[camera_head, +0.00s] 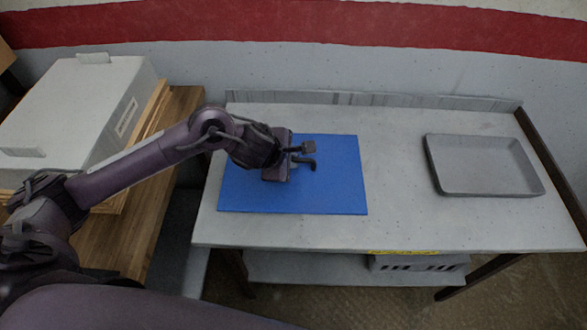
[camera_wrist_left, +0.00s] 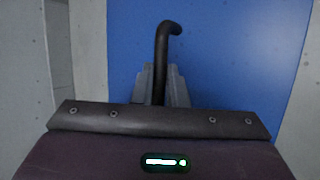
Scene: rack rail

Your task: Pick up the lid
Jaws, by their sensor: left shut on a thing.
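My left gripper (camera_head: 296,158) is over the blue mat (camera_head: 340,190) on the table. It is shut on a dark bent rod (camera_head: 307,163), which may be a handle. In the left wrist view, the rod (camera_wrist_left: 163,45) rises between the grey fingers of the gripper (camera_wrist_left: 161,85) and curves to the right at its end. The blue mat (camera_wrist_left: 235,55) lies behind it. What the rod joins is hidden by the gripper, and I cannot tell whether it belongs to a lid. My right gripper is not in view.
A grey tray (camera_head: 485,191) stands empty on the table's right side. The table (camera_head: 400,220) is clear between mat and tray, with a low back edge. A white box (camera_head: 75,110) stands on a wooden surface at left. A grey crate (camera_head: 415,264) sits on the shelf below.

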